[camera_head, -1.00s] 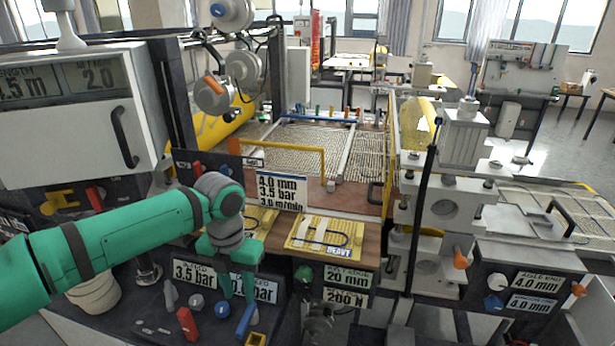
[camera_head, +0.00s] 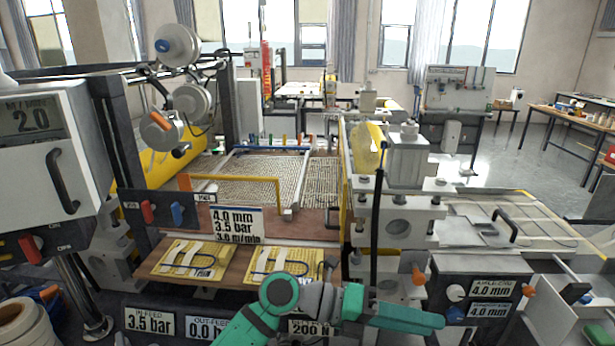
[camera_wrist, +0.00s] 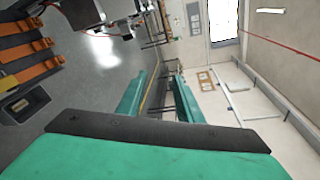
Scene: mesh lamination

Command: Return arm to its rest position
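My green arm rises from the bottom middle of the head view, in front of the laminating line. My gripper (camera_head: 425,320) lies level and points right, in front of the right-hand control panel (camera_head: 472,290) in the picture. I cannot tell from this view whether it touches anything. In the wrist view my gripper (camera_wrist: 164,75) shows two green fingers set apart with nothing between them. Beyond them are grey floor and a pale wall.
Two yellow cards (camera_head: 187,259) lie on the brown ledge (camera_head: 222,272) behind my arm. The roller stand (camera_head: 395,215) rises close behind my gripper. A grey cabinet (camera_head: 35,165) stands at left. Open floor (camera_head: 545,160) shows at the back right.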

